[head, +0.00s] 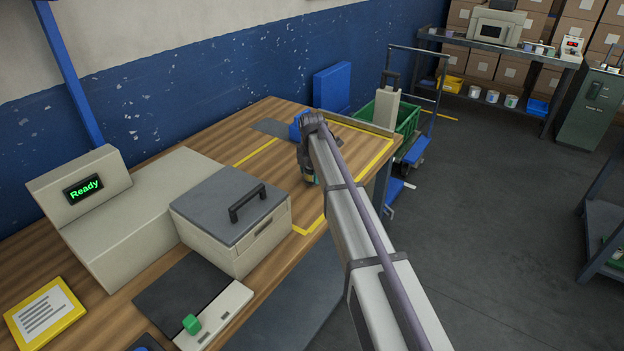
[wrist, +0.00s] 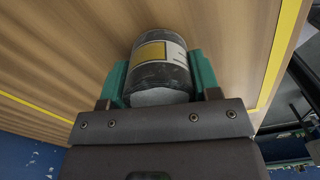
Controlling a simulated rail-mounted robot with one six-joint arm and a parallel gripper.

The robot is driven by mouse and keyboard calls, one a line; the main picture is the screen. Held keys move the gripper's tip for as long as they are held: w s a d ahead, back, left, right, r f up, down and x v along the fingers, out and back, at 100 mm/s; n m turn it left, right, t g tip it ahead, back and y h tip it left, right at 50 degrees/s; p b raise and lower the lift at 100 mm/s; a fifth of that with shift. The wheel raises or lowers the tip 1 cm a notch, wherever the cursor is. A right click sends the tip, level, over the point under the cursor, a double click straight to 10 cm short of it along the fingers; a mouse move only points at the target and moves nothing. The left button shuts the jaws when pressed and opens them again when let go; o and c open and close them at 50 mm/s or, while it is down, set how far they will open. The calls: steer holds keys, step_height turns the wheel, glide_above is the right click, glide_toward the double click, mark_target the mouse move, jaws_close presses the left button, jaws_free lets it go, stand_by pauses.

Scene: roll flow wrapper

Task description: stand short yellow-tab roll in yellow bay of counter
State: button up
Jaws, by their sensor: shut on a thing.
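My gripper (wrist: 160,78) has teal fingers shut on the sides of a short dark roll with a yellow tab (wrist: 152,51) and a white label strip. In the head view my gripper (head: 308,174) is small and partly covered by my arm, over the wooden counter (head: 285,112). The yellow bay (head: 316,224) is an area of the counter outlined in yellow tape. The gripper appears within this outline. In the wrist view, yellow lines (wrist: 282,58) run on both sides of the roll. I cannot tell whether the roll touches the counter.
A beige machine (head: 140,220) reading "Ready" and its grey-lidded box (head: 235,215) stand left of the bay. A dark flat mat (head: 270,128) and a blue object (head: 297,126) are behind my gripper. A green crate (head: 404,119) on a cart stands beyond the counter's end.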

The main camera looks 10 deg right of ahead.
steer(key=shift+f, duration=0.1)
steer(key=o, duration=1.1)
steer(key=r+p, duration=1.2)
steer(key=shift+s+r, duration=0.2)
steer(key=shift+s, duration=0.05)
steer(key=s+m, duration=0.8)
steer(key=s, duration=0.4)
steer(key=s+m, duration=0.8)
steer(key=s, duration=0.4)
steer(key=s+m, duration=0.7)
steer(key=s, duration=0.5)
steer(key=shift+s+m, duration=0.1)
steer(key=shift+m, duration=0.3)
